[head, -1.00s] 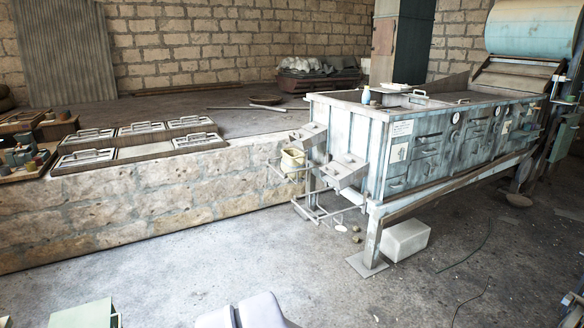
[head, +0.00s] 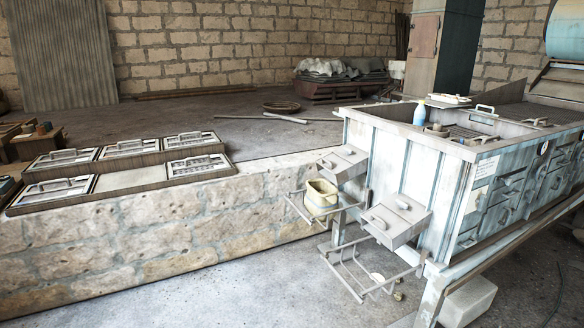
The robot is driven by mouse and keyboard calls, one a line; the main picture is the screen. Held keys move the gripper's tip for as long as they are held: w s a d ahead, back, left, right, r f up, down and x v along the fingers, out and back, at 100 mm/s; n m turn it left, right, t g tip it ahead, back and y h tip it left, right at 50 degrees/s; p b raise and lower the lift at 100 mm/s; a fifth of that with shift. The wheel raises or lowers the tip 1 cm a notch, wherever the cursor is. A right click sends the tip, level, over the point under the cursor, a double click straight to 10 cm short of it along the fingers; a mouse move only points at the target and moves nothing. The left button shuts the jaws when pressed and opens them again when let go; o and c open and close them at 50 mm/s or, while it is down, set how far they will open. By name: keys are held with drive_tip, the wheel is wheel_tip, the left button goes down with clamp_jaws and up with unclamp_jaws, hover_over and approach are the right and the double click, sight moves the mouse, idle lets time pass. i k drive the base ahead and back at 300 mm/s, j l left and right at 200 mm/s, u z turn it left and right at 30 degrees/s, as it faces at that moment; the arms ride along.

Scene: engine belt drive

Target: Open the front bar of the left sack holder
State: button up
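Two wire-frame sack holders stick out from the end of the pale blue machine (head: 405,175), each below a grey metal chute. The left sack holder (head: 297,209) is beside the stone wall, under the left chute (head: 342,162). A cream bucket (head: 321,198) sits at this holder and hides part of its frame. Its front bar appears to lie across the outer end, closed, but the latch is too small to make out. The right sack holder (head: 345,275) is lower and nearer, under the right chute (head: 395,220). My gripper is not in view.
A low stone wall (head: 130,235) runs left from the holders, with handled lids (head: 125,148) on top. A blue bottle (head: 420,112) stands on the machine. The concrete floor (head: 250,290) before the wall is clear. A machine leg (head: 430,300) stands at lower right.

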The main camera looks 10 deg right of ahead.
sight(287, 198)
drive_tip(key=i+l, duration=0.1)
drive_tip(key=i, duration=0.7)
drive_tip(key=i+l, duration=0.1)
drive_tip(key=i, duration=0.75)
drive_tip(key=i+l, duration=0.1)
drive_tip(key=i, duration=0.7)
drive_tip(key=i+l+u, duration=0.1)
drive_tip(key=i, duration=0.75)
drive_tip(key=k, duration=0.1)
